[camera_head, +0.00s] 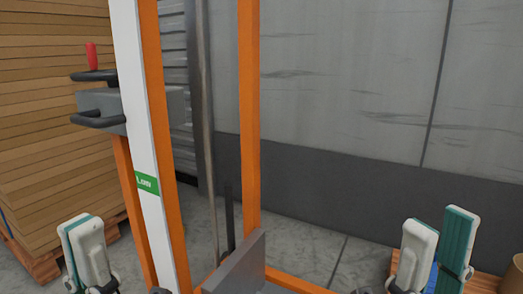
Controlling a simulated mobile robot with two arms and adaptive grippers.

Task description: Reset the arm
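My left gripper (88,250) is at the lower left, in front of the lower part of the cardboard stack. Its white and teal fingers overlap from this side, so its opening cannot be judged. My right gripper (438,245) is at the lower right, in front of the dark lower wall. Its white finger and teal-padded finger stand apart with a gap between them, and I see nothing held. Both grippers point upward in the picture. Most of both arms is outside the view.
An orange and white machine frame (248,120) stands between my grippers, with a red-knobbed hand crank (93,74) on its left. A cardboard stack (50,110) rests on a wooden pallet (38,262) at left. A grey wall (350,80) closes the back. Bare floor (310,245) shows right of the frame.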

